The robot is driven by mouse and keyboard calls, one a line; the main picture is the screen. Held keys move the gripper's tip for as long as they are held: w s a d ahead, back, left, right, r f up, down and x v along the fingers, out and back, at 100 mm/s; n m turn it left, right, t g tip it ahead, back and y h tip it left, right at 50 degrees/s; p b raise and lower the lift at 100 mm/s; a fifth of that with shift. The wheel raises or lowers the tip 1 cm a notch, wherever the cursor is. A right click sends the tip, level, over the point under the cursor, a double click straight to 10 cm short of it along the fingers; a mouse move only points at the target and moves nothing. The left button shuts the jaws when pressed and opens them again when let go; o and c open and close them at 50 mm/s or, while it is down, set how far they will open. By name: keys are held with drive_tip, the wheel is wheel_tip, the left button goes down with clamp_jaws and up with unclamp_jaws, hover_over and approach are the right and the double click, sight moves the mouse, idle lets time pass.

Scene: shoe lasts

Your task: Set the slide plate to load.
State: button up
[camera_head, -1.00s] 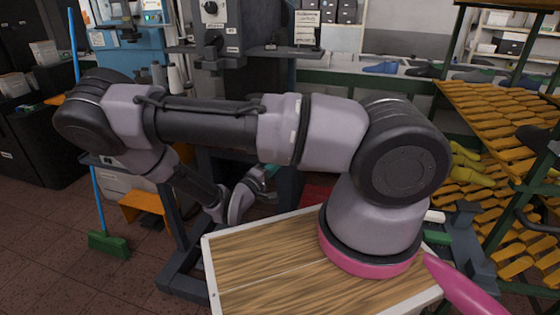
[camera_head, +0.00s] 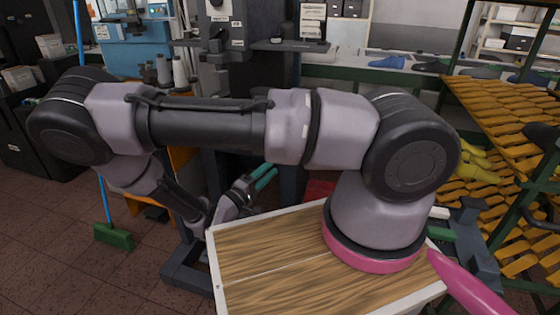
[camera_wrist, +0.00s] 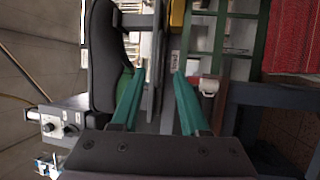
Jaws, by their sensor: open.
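The dark grey machine column (camera_head: 222,80) stands behind my arm in the head view, with a dial and small labels. A flat dark plate (camera_head: 285,45) juts to the right from it near the top; I cannot tell whether this is the slide plate, or its setting. My gripper (camera_head: 264,177) is low in front of the machine's lower part, its teal fingers pointing up and right. In the wrist view my gripper (camera_wrist: 159,76) is open, with nothing between the fingers. Grey upright bars and a small labelled part lie beyond the fingertips. My arm hides much of the machine's middle.
A grey box with knobs (camera_wrist: 62,129) is at left in the wrist view. A red thing (camera_head: 318,191) lies behind my wooden top. A rack of orange slats (camera_head: 500,120) stands right; a green broom (camera_head: 114,236) stands left. The tiled floor at lower left is clear.

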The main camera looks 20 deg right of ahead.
drive_tip(key=v, duration=0.2)
drive_tip(key=shift+s+a, duration=0.2)
drive_tip(key=shift+a, duration=0.1)
drive_tip(key=s+d+r+m+g+y, duration=0.1)
drive_tip(key=r+y, duration=0.5)
drive_tip(key=r, duration=0.8)
drive_tip(key=s+d+r+m+g+y, duration=0.1)
drive_tip(key=s+d+r+m+y, duration=0.2)
drive_tip(key=r, duration=1)
drive_tip(key=s+d+r+m+g+y, duration=0.1)
drive_tip(key=s+d+r+m+y, duration=0.2)
drive_tip(key=r+y, duration=0.7)
wheel_tip(320, 180, up, 5)
drive_tip(key=s+m, duration=0.2)
drive_tip(key=shift+f+m, duration=0.15)
drive_tip(key=shift+m, duration=0.15)
